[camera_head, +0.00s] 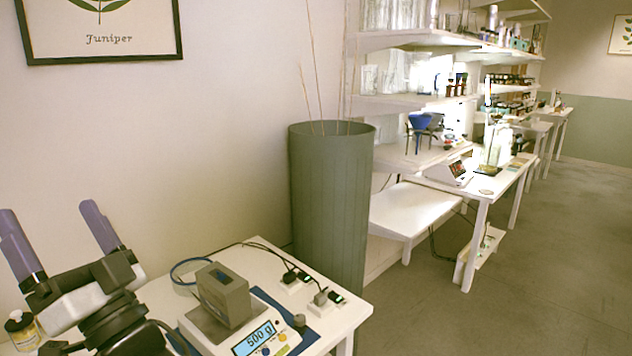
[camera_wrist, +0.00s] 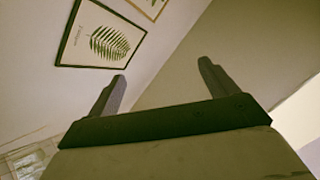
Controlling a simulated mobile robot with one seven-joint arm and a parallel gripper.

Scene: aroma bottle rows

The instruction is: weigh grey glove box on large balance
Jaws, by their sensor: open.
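A grey box (camera_head: 223,293), likely the grey glove box, sits on the metal pan of a balance (camera_head: 206,328) on the white table at the lower left. The balance display (camera_head: 255,338) reads 500 g. My gripper (camera_head: 50,240) is to the left of the box and above the table, apart from it, with its purple fingers pointing up. In the wrist view my gripper (camera_wrist: 160,80) is open with nothing between the fingers. The wrist view shows walls and framed pictures, not the box or the balance.
A tall green bin (camera_head: 330,210) stands behind the table. Shelves (camera_head: 415,100) with glassware are farther right, beside open floor.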

